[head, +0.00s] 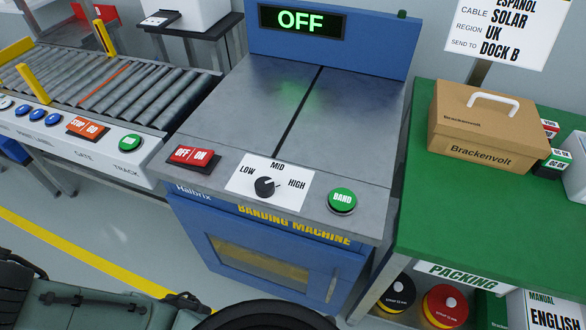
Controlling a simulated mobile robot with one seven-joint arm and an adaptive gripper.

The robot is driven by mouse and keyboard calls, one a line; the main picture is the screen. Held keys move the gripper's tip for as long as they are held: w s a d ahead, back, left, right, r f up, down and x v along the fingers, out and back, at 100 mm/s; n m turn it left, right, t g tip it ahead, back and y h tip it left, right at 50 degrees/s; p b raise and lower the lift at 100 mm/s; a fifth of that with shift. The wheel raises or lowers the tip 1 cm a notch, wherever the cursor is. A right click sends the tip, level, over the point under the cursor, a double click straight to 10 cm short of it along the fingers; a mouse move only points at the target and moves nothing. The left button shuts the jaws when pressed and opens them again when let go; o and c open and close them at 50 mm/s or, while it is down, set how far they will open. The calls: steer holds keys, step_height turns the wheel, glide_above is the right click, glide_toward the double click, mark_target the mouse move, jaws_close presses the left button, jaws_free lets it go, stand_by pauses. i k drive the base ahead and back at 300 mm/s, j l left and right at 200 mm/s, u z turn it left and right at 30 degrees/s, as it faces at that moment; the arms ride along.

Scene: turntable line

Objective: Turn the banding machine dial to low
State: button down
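The banding machine (245,118) is a blue cabinet with a grey metal top, in the middle of the head view. Its black dial (264,187) sits on a white plate (243,190) marked LOW on the left, MID at the top and HIGH on the right. A small light mark shows on the dial, seemingly towards the HIGH side, but it is too small to be sure. The machine's display (301,20) reads OFF in green. A red OFF/ON switch (192,156) is left of the dial, and a green BAND button (342,200) is right of it. My gripper is not in view.
A roller conveyor (120,88) with a button panel stands at the left. A green packing table (430,215) at the right holds a closed cardboard box (485,128). Spools (444,305) sit under it. The machine's top around the dial is clear. Parts of my body fill the bottom edge.

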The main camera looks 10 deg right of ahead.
mark_target(265, 186)
steer(key=k+j+z, duration=0.5)
steer(key=k+j, duration=0.2)
steer(key=k, duration=0.05)
